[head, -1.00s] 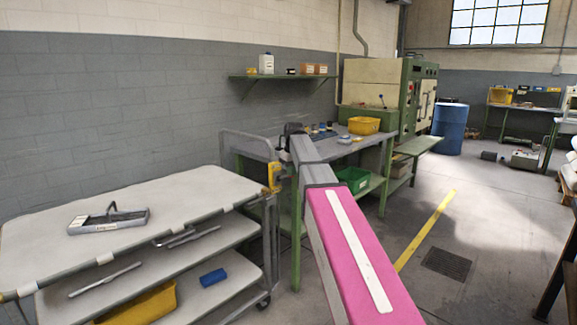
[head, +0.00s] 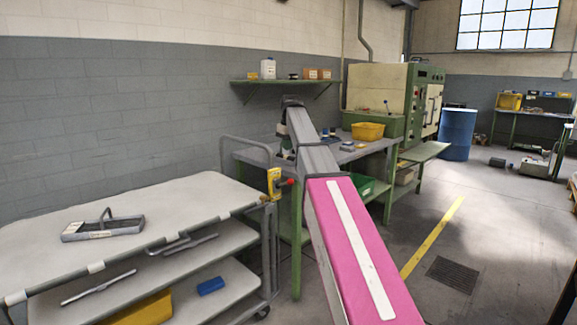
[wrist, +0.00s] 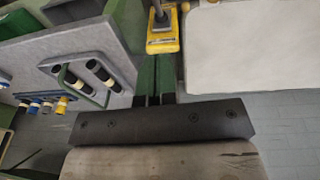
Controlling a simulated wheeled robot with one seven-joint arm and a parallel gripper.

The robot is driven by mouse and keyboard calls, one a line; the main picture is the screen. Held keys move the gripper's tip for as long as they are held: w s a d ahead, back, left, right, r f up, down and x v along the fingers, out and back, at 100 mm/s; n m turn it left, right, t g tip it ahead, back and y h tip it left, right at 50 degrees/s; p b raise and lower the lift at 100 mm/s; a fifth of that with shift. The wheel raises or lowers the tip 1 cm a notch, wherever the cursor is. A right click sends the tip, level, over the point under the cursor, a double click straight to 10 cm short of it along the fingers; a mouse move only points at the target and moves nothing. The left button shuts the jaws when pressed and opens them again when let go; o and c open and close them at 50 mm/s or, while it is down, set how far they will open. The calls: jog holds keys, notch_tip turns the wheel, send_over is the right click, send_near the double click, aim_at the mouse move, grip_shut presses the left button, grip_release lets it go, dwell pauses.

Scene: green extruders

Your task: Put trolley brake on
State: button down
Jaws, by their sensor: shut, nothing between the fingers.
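The trolley (head: 150,198) stands at the left in the head view, with pale shelves and a grey tube frame. A yellow part that looks like this unit shows at the top of the wrist view (wrist: 163,42). My gripper (wrist: 156,62) is shut and empty in the wrist view, its fingers pointing towards the yellow part. I cannot tell whether they touch. In the head view my arm reaches up and away past the trolley's right side.
A grey tray (head: 103,228) lies on the trolley top; a blue block (head: 210,286) and a yellow bin (head: 150,309) lie below. A green-legged workbench (head: 297,262) stands right behind the trolley, with a yellow box (head: 367,131) on it. The floor at right is open.

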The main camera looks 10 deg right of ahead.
send_near(291, 181)
jog(key=w+f, duration=0.1)
jog(key=w+a+f, duration=0.1)
jog(key=f, duration=0.1)
jog(key=w+f, duration=0.1)
jog(key=f, duration=0.1)
jog(key=shift+a, duration=0.3)
jog(key=shift+d+f, duration=0.2)
jog(key=shift+f, duration=0.55)
jog(key=shift+s, duration=0.1)
jog(key=shift+s+d+f+t+y, duration=0.25)
jog(key=shift+s+f+t+y, duration=0.05)
jog(key=shift+s+f+t, duration=0.15)
jog(key=shift+s+d+f+t+y, duration=0.25)
jog(key=shift+s+f+t+y, duration=0.1)
jog(key=shift+f+t, duration=0.1)
notch_tip(291, 181, down, 9)
jog(key=s+t+y, duration=0.1)
jog(key=t+y, duration=0.2)
jog(key=t, duration=0.1)
jog(key=shift+d, duration=0.5)
jog(key=shift+f, duration=0.1)
jog(key=shift+s, duration=0.1)
